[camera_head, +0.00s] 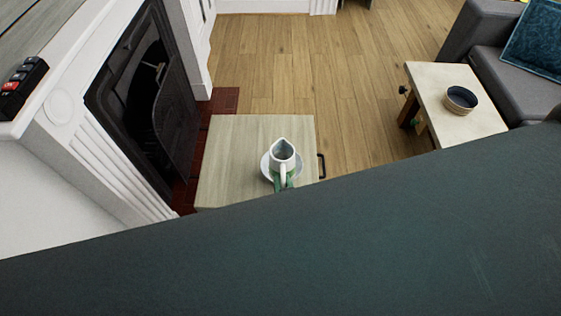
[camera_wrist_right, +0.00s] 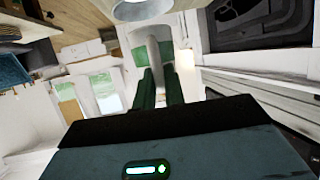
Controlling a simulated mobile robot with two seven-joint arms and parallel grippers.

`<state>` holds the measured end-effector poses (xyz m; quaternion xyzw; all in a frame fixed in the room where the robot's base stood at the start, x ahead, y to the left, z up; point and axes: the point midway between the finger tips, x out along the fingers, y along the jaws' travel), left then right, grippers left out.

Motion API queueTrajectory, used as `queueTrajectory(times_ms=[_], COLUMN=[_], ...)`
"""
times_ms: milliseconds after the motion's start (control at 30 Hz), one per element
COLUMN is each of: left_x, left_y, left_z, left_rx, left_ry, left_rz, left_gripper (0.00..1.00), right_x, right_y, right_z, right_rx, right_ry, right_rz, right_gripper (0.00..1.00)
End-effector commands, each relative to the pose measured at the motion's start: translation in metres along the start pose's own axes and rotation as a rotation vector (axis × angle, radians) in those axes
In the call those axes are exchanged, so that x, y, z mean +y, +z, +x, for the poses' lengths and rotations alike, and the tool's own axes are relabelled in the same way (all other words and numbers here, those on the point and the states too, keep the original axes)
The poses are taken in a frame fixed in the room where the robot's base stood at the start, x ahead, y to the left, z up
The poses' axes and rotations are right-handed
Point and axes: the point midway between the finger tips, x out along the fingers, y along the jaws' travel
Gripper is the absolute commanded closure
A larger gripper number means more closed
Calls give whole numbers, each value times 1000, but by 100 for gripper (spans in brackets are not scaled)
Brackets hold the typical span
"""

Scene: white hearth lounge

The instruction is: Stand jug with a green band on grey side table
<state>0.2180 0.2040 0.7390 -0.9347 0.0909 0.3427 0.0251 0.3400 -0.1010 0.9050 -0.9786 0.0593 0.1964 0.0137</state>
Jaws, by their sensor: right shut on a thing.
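The white jug (camera_head: 283,151) is in the middle of the head view, upright, with its handle towards me. My right gripper (camera_head: 283,184) is shut on the jug's handle. The right wrist view shows the handle (camera_wrist_right: 153,50) between the green fingers (camera_wrist_right: 159,88), with green patches beside it that look like the band. My left gripper is not in view.
A cream-topped table (camera_head: 440,85) with a dark blue bowl (camera_head: 461,98) stands at right, beside a grey sofa (camera_head: 500,70). A white fireplace (camera_head: 110,150) with a black screen is close on the left. My dark arm link covers the lower head view.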

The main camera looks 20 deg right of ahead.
Motion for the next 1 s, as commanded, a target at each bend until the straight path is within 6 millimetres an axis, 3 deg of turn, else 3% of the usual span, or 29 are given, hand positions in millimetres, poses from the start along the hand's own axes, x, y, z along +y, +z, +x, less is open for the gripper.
queueTrajectory(times_ms=[167, 400, 600, 800, 1000], left_x=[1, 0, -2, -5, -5], left_y=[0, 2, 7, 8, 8], left_z=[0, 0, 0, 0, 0], left_rx=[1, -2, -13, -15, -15], left_ry=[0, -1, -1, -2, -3], left_rz=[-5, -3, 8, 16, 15], left_gripper=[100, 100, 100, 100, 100], right_x=[16, 60, 87, 97, 98], right_y=[-25, -102, -158, -179, -180], right_z=[21, 60, 68, 68, 68], right_rx=[7, 12, 10, 5, 2], right_ry=[4, -33, -84, -108, -111], right_rz=[4, -9, -34, -45, -47], right_gripper=[100, 100, 100, 100, 100])
